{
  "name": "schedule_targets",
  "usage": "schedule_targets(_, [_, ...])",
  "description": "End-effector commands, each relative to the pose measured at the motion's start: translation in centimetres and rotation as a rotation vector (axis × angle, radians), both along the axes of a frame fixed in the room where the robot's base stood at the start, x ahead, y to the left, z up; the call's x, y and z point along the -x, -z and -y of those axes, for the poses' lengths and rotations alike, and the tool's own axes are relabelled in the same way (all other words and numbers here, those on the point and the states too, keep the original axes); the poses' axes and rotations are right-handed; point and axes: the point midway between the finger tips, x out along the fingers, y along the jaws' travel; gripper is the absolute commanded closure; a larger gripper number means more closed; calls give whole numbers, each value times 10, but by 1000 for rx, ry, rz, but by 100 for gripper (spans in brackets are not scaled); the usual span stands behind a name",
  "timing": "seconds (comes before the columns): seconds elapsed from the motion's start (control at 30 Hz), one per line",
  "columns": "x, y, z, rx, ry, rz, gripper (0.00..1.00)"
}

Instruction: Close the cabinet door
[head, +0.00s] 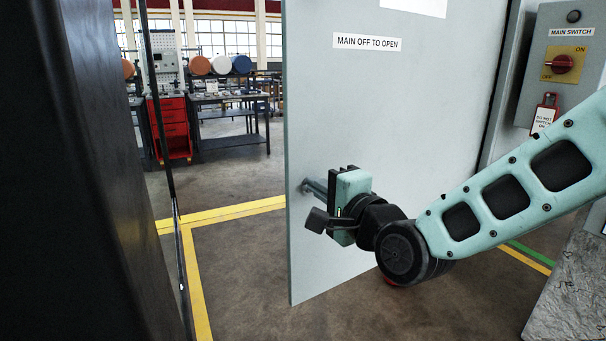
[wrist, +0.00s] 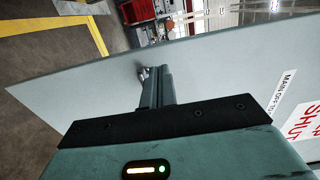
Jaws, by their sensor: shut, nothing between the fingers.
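The cabinet door (head: 400,110) is a pale grey panel standing ajar in the head view, with a "MAIN OFF TO OPEN" label on its face. It fills much of the wrist view (wrist: 60,105) too. My gripper (head: 306,186) is at the door's lower left part, near its free edge. In the wrist view my gripper's fingers (wrist: 146,75) are together with nothing between them, their tips at or very near the door face. I cannot tell for sure whether they touch it. The door handle is not clearly visible.
A grey box with a red main switch (head: 563,64) and a red lockout tag (head: 544,115) is at the right. A dark upright panel (head: 80,170) stands close at the left. Yellow floor lines (head: 235,210), a red tool cabinet (head: 170,128) and a workbench (head: 230,115) lie beyond open floor.

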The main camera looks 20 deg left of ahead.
Motion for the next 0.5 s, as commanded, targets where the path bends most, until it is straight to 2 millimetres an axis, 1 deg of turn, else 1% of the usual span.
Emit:
schedule_targets(0.03, [-6,-1,-10,-1,-1,0,100])
schedule_targets(0.2, [-21,-1,-32,1,-1,1,100])
schedule_targets(0.33, [-28,-1,-42,1,-1,1,100])
schedule_targets(0.5, [-32,0,-46,2,0,1,100])
